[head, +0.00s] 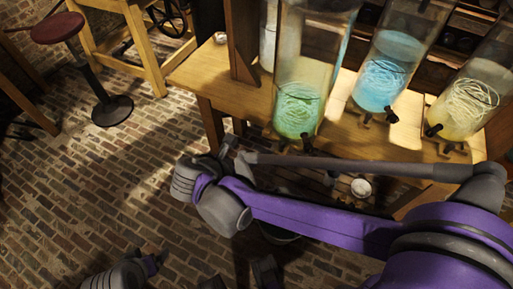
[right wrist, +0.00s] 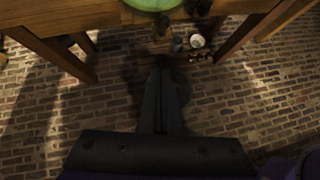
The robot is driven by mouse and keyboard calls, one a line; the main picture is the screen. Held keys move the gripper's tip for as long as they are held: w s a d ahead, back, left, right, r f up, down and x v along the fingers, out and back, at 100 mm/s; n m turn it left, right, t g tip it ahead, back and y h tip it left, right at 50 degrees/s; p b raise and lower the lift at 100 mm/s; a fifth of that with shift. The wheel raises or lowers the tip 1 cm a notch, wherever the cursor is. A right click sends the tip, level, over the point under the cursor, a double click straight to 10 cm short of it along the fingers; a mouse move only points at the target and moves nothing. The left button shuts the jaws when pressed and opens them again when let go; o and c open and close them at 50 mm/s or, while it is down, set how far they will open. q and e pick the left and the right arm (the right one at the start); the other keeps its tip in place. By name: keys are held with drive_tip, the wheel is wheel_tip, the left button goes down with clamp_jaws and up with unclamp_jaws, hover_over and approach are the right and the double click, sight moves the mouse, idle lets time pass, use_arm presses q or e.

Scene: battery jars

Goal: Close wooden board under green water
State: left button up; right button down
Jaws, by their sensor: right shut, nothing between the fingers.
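The jar of green liquid (head: 300,112) stands upright at the table's near edge in the head view; its pale green base (right wrist: 152,4) shows at the top of the right wrist view. The wooden table (head: 200,78) is under it. I cannot make out a separate board under the jar in the shadow. My right gripper (right wrist: 162,73) is shut and empty, its fingers together, pointing toward the floor area in front of the table. In the head view my right arm crosses below the table edge, and its fingertips cannot be made out.
A blue jar (head: 385,78) and a yellowish jar (head: 466,108) stand to the right of the green one. Table legs (right wrist: 52,52) flank the space below. A small white cup (right wrist: 197,41) is there. A stool (head: 112,110) stands at left; brick floor between is open.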

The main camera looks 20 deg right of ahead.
sight(279, 148)
drive_tip(key=x, duration=0.4)
drive_tip(key=d+r+b+x, duration=0.1)
drive_tip(key=x, duration=0.3)
drive_tip(key=b+x, duration=0.1)
drive_tip(key=x, duration=0.3)
drive_tip(key=shift+w+d+r, duration=0.15)
drive_tip(key=shift+d+r, duration=0.1)
drive_tip(key=shift+w+d, duration=0.3)
drive_tip(key=shift+d, duration=0.15)
drive_tip(key=shift+w+d+r, duration=0.1)
drive_tip(key=shift+w+d, duration=0.2)
drive_tip(key=shift+d, duration=0.1)
drive_tip(key=w+d, duration=0.5)
drive_tip(key=d, duration=0.1)
drive_tip(key=w+d, duration=0.5)
drive_tip(key=d, duration=0.1)
drive_tip(key=w+d+b, duration=0.1)
drive_tip(key=w+d, duration=0.5)
drive_tip(key=shift+d, duration=0.5)
drive_tip(key=shift+w+r, duration=0.1)
drive_tip(key=shift+r, duration=0.05)
